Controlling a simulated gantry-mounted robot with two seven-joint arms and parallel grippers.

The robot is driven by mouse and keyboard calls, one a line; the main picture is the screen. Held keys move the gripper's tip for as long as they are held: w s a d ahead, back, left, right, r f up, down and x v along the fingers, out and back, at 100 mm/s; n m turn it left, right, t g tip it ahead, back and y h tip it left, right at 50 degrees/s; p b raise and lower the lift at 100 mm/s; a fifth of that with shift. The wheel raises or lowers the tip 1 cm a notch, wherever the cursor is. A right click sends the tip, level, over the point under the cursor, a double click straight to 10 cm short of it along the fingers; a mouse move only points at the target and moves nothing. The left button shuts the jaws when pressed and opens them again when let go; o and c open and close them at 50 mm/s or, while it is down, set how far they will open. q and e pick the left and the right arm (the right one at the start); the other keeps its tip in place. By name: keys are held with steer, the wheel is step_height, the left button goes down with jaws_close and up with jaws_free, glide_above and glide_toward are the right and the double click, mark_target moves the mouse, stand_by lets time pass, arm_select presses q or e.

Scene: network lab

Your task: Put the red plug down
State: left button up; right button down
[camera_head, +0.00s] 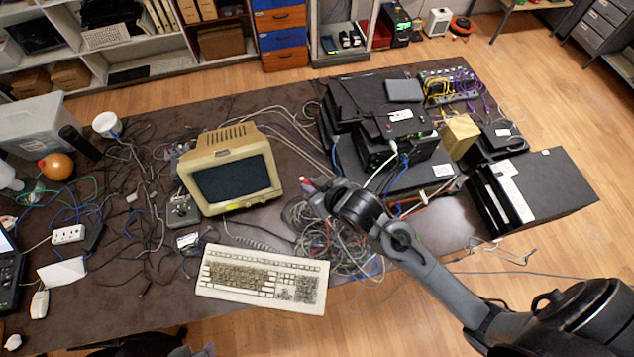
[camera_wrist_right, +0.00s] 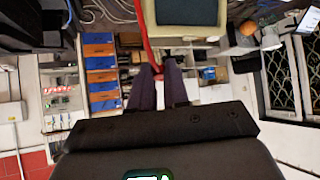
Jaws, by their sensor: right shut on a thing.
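My right gripper (camera_head: 312,190) is over the table between the beige monitor and the dark box stack, above a cable tangle. In the right wrist view its two dark fingers (camera_wrist_right: 158,80) are shut on the red plug (camera_wrist_right: 158,70). A red cable (camera_wrist_right: 146,35) runs from it toward the top of that view. In the head view the plug is small and mostly hidden by the gripper. I cannot tell its exact tilt or height above the table. My left gripper is not in view.
The monitor (camera_head: 232,172) stands left of the gripper and the keyboard (camera_head: 262,278) lies in front. Tangled cables (camera_head: 325,235) lie below the gripper. Dark devices (camera_head: 395,150) are stacked behind. A black computer case (camera_head: 545,190) is at right. The brown table (camera_head: 110,300) has bare patches at front left.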

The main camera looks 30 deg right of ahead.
steer(key=shift+w+a+r+n+g+y, duration=1.35)
steer(key=shift+a+r+n+g+y, duration=1.85)
steer(key=shift+a+r+n, duration=3.8)
steer(key=s+d+r+m+t+h, duration=0.3)
steer(key=s+d+r+m+t, duration=0.2)
steer(key=r+m, duration=0.4)
steer(key=shift+s+d+r+m+t+h, duration=0.35)
steer(key=shift+s+d+m, duration=0.4)
steer(key=shift+m, duration=0.25)
steer(key=shift+f, duration=0.15)
